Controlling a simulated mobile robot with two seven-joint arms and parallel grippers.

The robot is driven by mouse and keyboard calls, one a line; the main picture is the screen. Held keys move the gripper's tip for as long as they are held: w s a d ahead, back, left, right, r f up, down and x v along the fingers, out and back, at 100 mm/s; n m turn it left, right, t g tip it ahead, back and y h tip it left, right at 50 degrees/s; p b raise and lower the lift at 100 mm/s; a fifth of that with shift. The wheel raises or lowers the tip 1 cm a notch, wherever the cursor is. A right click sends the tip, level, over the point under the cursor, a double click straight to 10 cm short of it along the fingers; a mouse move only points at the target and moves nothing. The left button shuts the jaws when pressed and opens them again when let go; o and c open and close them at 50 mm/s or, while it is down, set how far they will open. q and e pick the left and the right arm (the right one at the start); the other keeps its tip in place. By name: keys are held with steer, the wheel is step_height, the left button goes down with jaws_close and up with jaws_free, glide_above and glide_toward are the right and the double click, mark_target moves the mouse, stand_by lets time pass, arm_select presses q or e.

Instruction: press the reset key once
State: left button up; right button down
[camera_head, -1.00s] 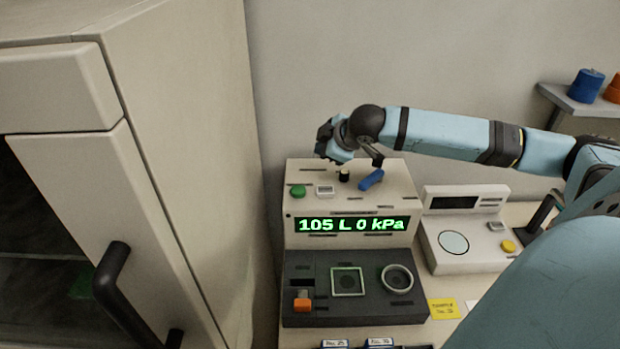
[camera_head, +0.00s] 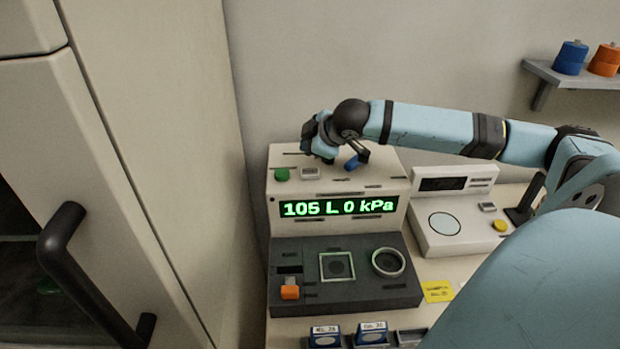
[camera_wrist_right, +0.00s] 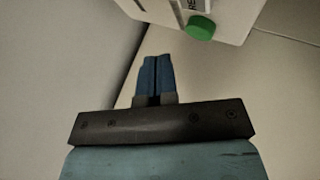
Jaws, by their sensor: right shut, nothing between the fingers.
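The machine with the green display reading "105 L 0 kPa" (camera_head: 339,207) stands in the middle of the head view. On its sloped top are a green button (camera_head: 281,174) and, to its right, a small pale key (camera_head: 310,173). In the right wrist view, the green button (camera_wrist_right: 201,27) shows at the top beside a partly cut-off label starting "RE". My right gripper (camera_head: 325,157) is over the machine's top, behind the pale key. Its blue fingers (camera_wrist_right: 156,62) are shut and empty, apart from the green button. My left gripper is not in view.
A tall cabinet with a black handle (camera_head: 62,235) stands at the left. A pale instrument (camera_head: 447,224) with a round plate stands right of the machine. Small labelled blue boxes (camera_head: 325,336) sit at the front. A shelf (camera_head: 550,76) holds blue and orange pieces.

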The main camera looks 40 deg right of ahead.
mark_target(310, 172)
step_height(310, 172, down, 2)
steer(key=shift+b, duration=0.4)
steer(key=shift+f, duration=0.85)
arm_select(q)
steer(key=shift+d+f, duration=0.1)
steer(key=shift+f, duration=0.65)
arm_select(e)
steer(key=shift+f, duration=0.1)
steer(key=shift+f+p, duration=0.3)
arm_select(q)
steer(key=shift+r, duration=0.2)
